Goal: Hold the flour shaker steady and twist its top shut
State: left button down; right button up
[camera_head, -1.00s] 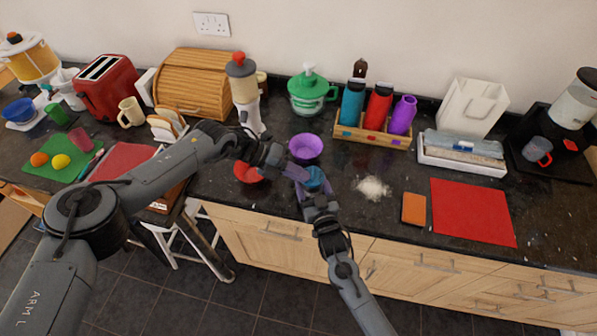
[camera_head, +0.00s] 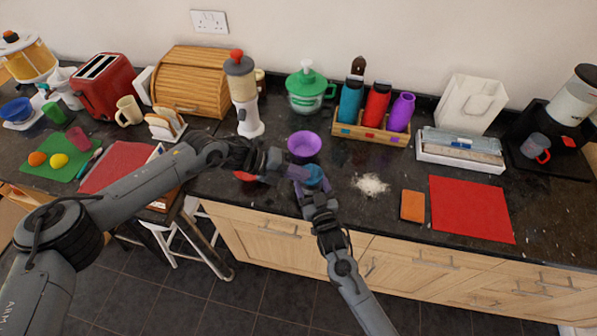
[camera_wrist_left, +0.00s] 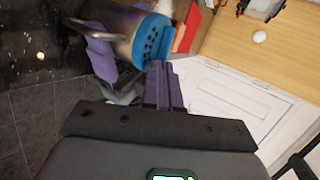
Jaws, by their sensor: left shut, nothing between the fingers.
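The flour shaker shows in the left wrist view with its blue holed top (camera_wrist_left: 152,42) and a metal handle; its blue top (camera_head: 314,176) also shows in the head view, near the counter's front edge. It looks tilted in the wrist view. My right gripper (camera_head: 308,190) is at the shaker, and its purple finger (camera_wrist_left: 101,57) lies against the body; it appears shut on it. My left gripper (camera_head: 291,172) is shut and empty just left of the shaker. Its closed purple fingers (camera_wrist_left: 164,88) show close beside the top; whether they touch it I cannot tell.
A purple bowl (camera_head: 304,145) stands just behind the shaker. A red bowl (camera_head: 243,176) is mostly hidden under my left arm. Spilled flour (camera_head: 370,184) lies to the right, with an orange block (camera_head: 412,205) and a red mat (camera_head: 470,210) beyond.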

aim_at(320, 172)
pick_arm(q)
jog(key=shift+s+d+n+t+y, duration=0.35)
jog(key=shift+n+t+y, duration=0.2)
jog(key=shift+n+t, duration=0.65)
jog(key=shift+s+d+n+t+y, duration=0.2)
jog(key=shift+d+n+t+y, duration=0.3)
jog(key=shift+n+t, duration=0.7)
jog(key=shift+s+d+n+t+y, duration=0.3)
jog(key=shift+n+t+y, duration=0.35)
jog(key=shift+n+t, duration=0.55)
jog(key=shift+d+n+t+y, duration=0.3)
jog(key=shift+n+t+y, duration=0.2)
jog(key=shift+n+y, duration=0.35)
jog(key=shift+d+n+t+y, duration=0.25)
jog(key=shift+n+t+y, duration=0.35)
jog(key=shift+n, duration=0.45)
jog(key=shift+d+n+y, duration=0.1)
jog(key=shift+n+y, duration=0.2)
jog(key=shift+y, duration=0.05)
jog(key=shift+d+n+y, duration=0.25)
jog(key=shift+n+y, duration=0.05)
jog(key=shift+n, duration=0.1)
